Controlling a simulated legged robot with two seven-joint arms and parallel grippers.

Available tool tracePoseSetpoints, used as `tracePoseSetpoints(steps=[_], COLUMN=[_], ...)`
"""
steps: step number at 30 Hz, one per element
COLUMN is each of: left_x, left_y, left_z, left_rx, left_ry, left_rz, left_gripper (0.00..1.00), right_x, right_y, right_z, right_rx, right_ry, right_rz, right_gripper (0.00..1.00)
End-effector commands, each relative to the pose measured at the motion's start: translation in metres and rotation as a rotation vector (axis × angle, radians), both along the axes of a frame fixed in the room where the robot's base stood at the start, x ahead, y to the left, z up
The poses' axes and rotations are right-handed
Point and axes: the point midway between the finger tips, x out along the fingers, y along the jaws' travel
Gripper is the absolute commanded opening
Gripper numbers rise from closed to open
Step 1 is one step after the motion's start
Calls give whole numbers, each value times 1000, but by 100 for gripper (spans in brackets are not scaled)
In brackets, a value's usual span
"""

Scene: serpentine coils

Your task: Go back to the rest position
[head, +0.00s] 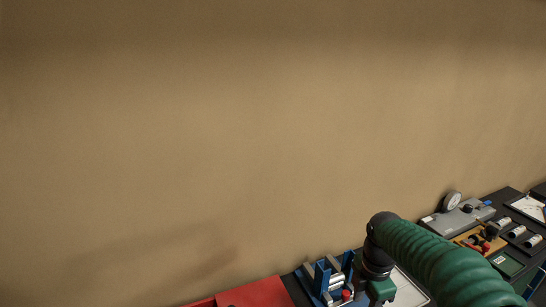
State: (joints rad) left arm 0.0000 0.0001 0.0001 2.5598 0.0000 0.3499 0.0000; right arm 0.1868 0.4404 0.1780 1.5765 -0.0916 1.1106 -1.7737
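Neither of my grippers can be seen in the head view. A green ribbed arm section comes in from the lower right and ends in a black joint, with a smaller green part bending down below it. Whatever is beyond that part is hidden or below the picture's edge. No arm comes in from the left.
A plain tan wall (220,130) fills most of the view. Along the bottom right are a red surface (255,293), a blue fixture (322,277) with metal cylinders, a grey device with a round gauge (452,201), and a dark bench with several small parts.

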Motion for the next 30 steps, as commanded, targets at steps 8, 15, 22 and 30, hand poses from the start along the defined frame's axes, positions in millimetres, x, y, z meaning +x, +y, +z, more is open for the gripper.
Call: tracePoseSetpoints(steps=[8, 15, 22, 30], left_x=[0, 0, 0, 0], left_y=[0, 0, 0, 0], left_z=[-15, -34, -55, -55], left_rx=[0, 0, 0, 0], left_ry=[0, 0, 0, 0], left_rz=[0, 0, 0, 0], left_gripper=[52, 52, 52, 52], right_x=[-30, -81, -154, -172], right_y=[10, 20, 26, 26], right_z=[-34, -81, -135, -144], right_rx=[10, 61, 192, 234], right_ry=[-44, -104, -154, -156], right_rz=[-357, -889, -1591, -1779], right_gripper=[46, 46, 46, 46])
